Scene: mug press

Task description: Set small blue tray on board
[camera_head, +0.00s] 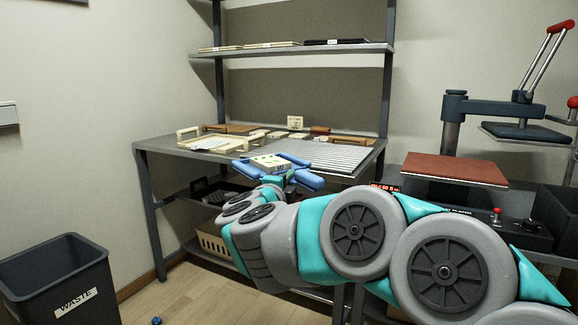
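A small blue shape (243,169), which looks like the small blue tray, shows at the end of my arm with a cream block (268,163) on or in it. My gripper (287,176) is right at its near side, in front of the table edge. Some blue parts there could be tray or fingers; I cannot tell which. The fingertips are too small and covered to show whether they are shut on the tray. A pale ribbed board (335,158) lies on the table's right part, just behind and right of the blue shape.
A cream tray with raised handles (188,134) and several small blocks (297,122) stand on the metal table (160,148). A shelf (290,51) overhangs the table. A press with a red-brown plate (455,168) stands right. A waste bin (60,275) is on the floor at left.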

